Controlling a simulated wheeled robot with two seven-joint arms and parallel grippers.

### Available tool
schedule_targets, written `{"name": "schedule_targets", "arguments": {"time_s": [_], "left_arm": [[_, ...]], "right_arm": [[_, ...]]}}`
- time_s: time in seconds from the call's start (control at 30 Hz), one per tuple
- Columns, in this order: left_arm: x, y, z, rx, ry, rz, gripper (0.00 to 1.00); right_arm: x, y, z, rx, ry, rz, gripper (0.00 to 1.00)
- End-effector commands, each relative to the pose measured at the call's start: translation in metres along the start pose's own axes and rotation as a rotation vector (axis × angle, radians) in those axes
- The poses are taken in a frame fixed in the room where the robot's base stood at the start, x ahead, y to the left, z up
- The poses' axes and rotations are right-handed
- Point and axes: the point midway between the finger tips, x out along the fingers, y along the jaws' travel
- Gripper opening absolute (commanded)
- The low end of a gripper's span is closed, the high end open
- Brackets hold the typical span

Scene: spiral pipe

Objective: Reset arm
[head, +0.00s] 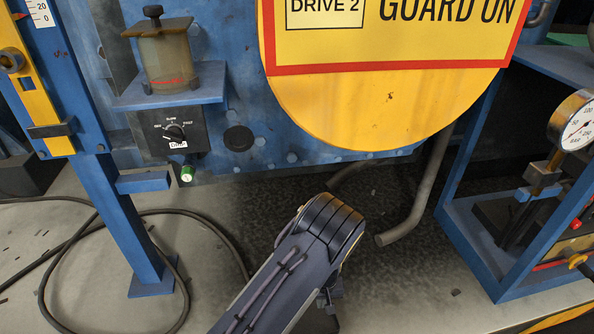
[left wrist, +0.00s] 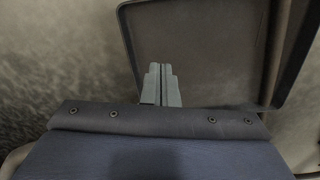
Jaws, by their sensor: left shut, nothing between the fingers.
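My left arm (head: 290,270) reaches in from the bottom of the head view, with its dark, banded joint uppermost. My left gripper (head: 330,300) shows only in small part beside the forearm, low in the picture. In the left wrist view its two grey fingers (left wrist: 161,84) are together, with nothing between them. A dark panel with a raised rim fills the background behind the fingers there. My right gripper is in neither view.
A yellow guard disc (head: 390,105) with a sign stands above my arm. A bent grey pipe (head: 418,200) hangs right of it. A blue frame with a gauge (head: 574,122) stands right. A blue post (head: 120,215) and a cable (head: 215,222) are left.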

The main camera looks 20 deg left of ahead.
Motion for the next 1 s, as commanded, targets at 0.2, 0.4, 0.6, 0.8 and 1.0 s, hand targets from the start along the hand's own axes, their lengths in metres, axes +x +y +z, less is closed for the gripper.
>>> {"name": "schedule_targets", "arguments": {"time_s": [0.2, 0.4, 0.6, 0.8, 1.0], "left_arm": [[-0.025, -0.001, -0.004, -0.022, -0.009, 0.042, 0.00], [-0.111, -0.014, -0.005, -0.062, -0.041, 0.188, 0.00], [-0.204, -0.041, 0.009, -0.054, -0.039, 0.342, 0.00], [-0.283, -0.077, 0.041, -0.006, 0.012, 0.466, 0.00], [-0.340, -0.117, 0.087, 0.067, 0.110, 0.535, 0.00]], "right_arm": [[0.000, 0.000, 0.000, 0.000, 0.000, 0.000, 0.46], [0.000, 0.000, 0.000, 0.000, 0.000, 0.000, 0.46], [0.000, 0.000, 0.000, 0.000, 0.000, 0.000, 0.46], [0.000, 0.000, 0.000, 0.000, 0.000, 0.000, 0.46], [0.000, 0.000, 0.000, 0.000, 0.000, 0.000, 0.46]]}}
